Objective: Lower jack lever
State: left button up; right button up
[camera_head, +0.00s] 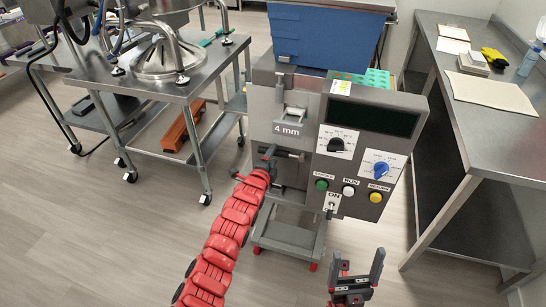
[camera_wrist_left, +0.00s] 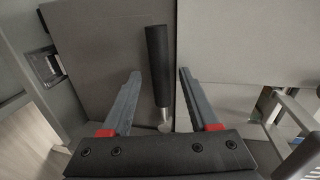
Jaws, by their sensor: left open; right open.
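The jack lever (camera_wrist_left: 157,65) shows in the left wrist view as a black cylindrical grip on a short metal rod. It stands upright in that picture, in front of grey panels of the depositor. My left gripper (camera_wrist_left: 159,74) is open, with one grey finger on each side of the lever and visible gaps between. In the head view my left gripper (camera_head: 281,153) is at the front left of the depositor (camera_head: 290,105), below the "4 mm" label; the lever is hard to pick out there. My right gripper (camera_head: 356,274) is open and empty at the bottom, apart from the machine.
The control panel (camera_head: 361,150) with buttons and knobs is right of my left gripper. A steel cart (camera_head: 190,88) stands at the left and a steel table (camera_head: 510,130) at the right. The floor (camera_head: 130,240) at the front left is clear.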

pick_arm(q)
jog(key=shift+w+d, duration=0.1)
jog(key=shift+w, duration=0.2)
grip_shut()
jog(key=shift+f, duration=0.1)
dwell(1.3)
